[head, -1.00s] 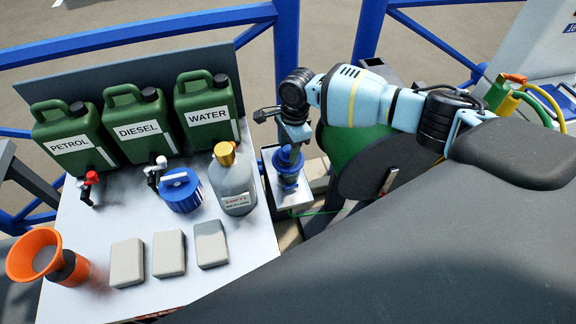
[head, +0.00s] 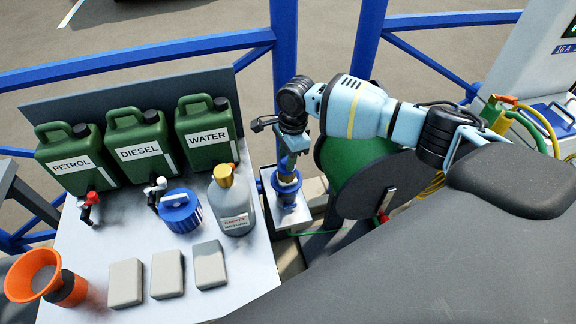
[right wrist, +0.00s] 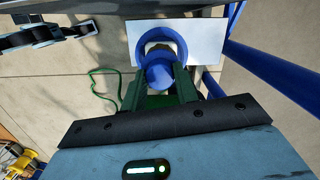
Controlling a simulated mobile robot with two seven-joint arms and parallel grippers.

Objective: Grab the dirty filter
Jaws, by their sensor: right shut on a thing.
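The dirty filter (head: 287,180) is a short cylinder with a blue end and a tan, brownish band, at the blue filter housing (head: 289,198) right of the table. My right gripper (head: 292,152) is above the housing, shut on the filter's top. In the right wrist view, the green fingers (right wrist: 159,90) hold the filter's blue end (right wrist: 160,76), and the blue housing ring (right wrist: 163,38) opens just beyond. Whether the filter's lower end is still inside the housing is hard to tell. My left gripper is not in view.
The housing stands on a pale plate (right wrist: 205,42). A green hose reel (head: 355,170) is close on its right, with a blue post (head: 284,60) behind. The table (head: 110,232) on the left carries several canisters, a grey bottle (head: 233,205) and an orange funnel (head: 40,275).

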